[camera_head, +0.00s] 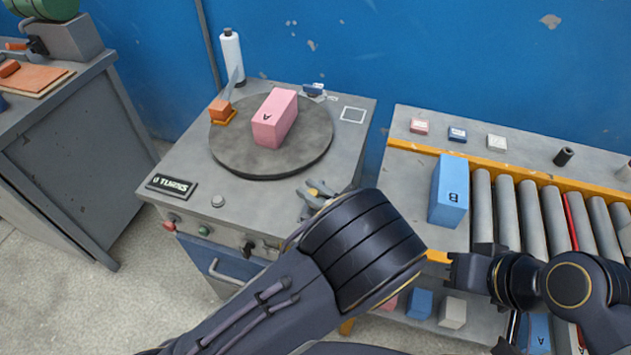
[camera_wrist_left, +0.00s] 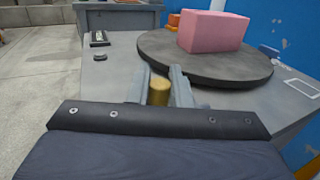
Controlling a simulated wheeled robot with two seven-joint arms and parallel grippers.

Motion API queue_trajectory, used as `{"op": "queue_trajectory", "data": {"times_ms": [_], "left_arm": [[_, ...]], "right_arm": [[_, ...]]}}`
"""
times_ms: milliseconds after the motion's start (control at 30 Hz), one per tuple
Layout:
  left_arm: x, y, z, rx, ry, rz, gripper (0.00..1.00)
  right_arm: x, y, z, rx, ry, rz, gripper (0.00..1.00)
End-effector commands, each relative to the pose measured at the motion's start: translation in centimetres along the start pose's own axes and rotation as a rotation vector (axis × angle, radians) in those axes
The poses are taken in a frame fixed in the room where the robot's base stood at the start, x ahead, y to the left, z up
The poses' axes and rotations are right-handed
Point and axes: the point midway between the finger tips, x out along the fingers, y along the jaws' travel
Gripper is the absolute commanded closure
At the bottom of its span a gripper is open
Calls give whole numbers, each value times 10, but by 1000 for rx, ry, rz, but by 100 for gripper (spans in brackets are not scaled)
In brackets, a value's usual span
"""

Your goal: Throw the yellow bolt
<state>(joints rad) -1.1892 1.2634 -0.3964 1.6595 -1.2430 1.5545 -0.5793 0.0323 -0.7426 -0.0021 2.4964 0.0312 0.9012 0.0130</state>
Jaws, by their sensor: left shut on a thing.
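The yellow bolt (camera_wrist_left: 159,92) shows as a short gold cylinder between the fingers of my left gripper (camera_wrist_left: 158,88) in the left wrist view. In the head view my left gripper (camera_head: 318,190) is at the front right of the grey machine top, beside the round turntable (camera_head: 305,158), with a bit of the yellow bolt (camera_head: 313,191) showing. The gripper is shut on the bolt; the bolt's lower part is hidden. My right gripper (camera_head: 462,272) is in front of the roller conveyor; its fingers are not clear.
A plate reading "0 TURNS" (camera_head: 172,184) lies at the front left. A blue block marked B (camera_head: 448,192) stands beside the rollers (camera_head: 530,215). A white bottle (camera_head: 232,58) stands behind.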

Motion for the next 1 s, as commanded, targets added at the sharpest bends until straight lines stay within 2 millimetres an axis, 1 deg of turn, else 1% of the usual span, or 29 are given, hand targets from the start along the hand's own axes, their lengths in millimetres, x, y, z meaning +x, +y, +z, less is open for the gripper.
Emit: {"op": "queue_trajectory", "data": {"times_ms": [33,133,400,433,567,600,1000], "left_arm": [[-4,8,0,6,1,-2,100],[-7,17,0,5,1,-2,100],[-8,20,-2,6,2,2,100],[-8,20,-2,7,2,3,81],[-8,20,-2,6,2,2,64],[-8,20,-2,6,2,1,62],[-7,19,0,3,1,2,62]], "right_arm": [[-2,-1,-1,0,0,0,64],[-3,-1,-1,0,0,0,64],[-2,-1,-1,0,0,0,64],[-2,-1,-1,0,0,0,64],[-2,-1,-1,0,0,0,64],[-2,-1,-1,0,0,0,64],[-3,-2,-2,0,0,0,64]]}}
